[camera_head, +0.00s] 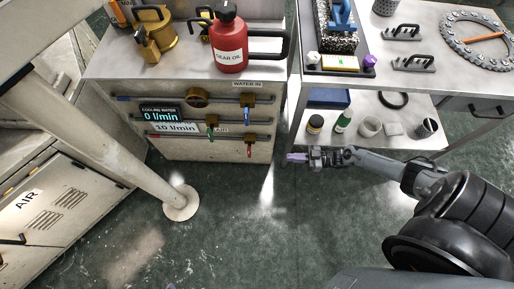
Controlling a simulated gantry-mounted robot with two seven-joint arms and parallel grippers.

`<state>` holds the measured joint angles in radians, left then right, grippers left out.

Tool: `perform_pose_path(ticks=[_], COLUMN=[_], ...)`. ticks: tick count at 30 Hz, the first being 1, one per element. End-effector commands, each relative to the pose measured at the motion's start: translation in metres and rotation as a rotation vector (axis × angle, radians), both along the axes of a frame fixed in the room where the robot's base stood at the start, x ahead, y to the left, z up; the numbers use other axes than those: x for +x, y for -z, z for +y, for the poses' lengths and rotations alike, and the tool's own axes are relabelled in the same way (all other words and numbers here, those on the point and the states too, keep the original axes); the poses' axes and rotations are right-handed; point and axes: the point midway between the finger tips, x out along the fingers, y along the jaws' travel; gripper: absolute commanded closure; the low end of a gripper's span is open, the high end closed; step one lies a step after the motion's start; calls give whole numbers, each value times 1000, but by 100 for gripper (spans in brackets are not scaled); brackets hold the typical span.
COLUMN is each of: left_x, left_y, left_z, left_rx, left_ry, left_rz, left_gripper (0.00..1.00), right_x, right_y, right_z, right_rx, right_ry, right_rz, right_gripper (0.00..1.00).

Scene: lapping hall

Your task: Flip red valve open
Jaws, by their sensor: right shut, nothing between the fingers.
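The red valve handle (249,148) hangs down below its brass valve body on the lowest pipe of the cabinet front, at the right end. My right gripper (291,157) is shut and empty, to the right of the red handle and apart from it, just past the cabinet's right edge. Its arm comes in from the right. A green-handled valve (211,132) sits left of the red one, with its handle also hanging down. My left gripper is not in view.
A display (161,114) on the cabinet reads cooling water 0 l/min. A red gear oil can (228,45) stands on the cabinet top. A steel trolley (345,82) with parts stands to the right. A slanted post (130,165) is at left. The green floor before the cabinet is clear.

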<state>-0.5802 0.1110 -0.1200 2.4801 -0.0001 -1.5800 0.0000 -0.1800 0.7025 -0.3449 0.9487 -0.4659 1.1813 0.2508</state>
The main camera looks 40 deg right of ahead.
Motion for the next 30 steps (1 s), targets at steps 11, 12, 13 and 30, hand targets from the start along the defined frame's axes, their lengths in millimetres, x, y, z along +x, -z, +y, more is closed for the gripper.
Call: perform_pose_path(ticks=[11, 12, 13, 30], left_x=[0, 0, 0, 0], left_y=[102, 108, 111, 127], left_z=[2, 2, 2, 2], left_rx=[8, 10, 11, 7], left_ry=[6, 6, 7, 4], left_rz=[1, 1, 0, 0], left_gripper=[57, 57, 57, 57], right_x=[31, 33, 35, 45], right_y=[80, 83, 86, 95], right_z=[-37, -38, -39, -41], right_rx=[-76, -79, -81, -85], right_ry=[-5, -5, -5, -5], right_rz=[-40, -43, -47, -66], right_gripper=[100, 100, 100, 100])
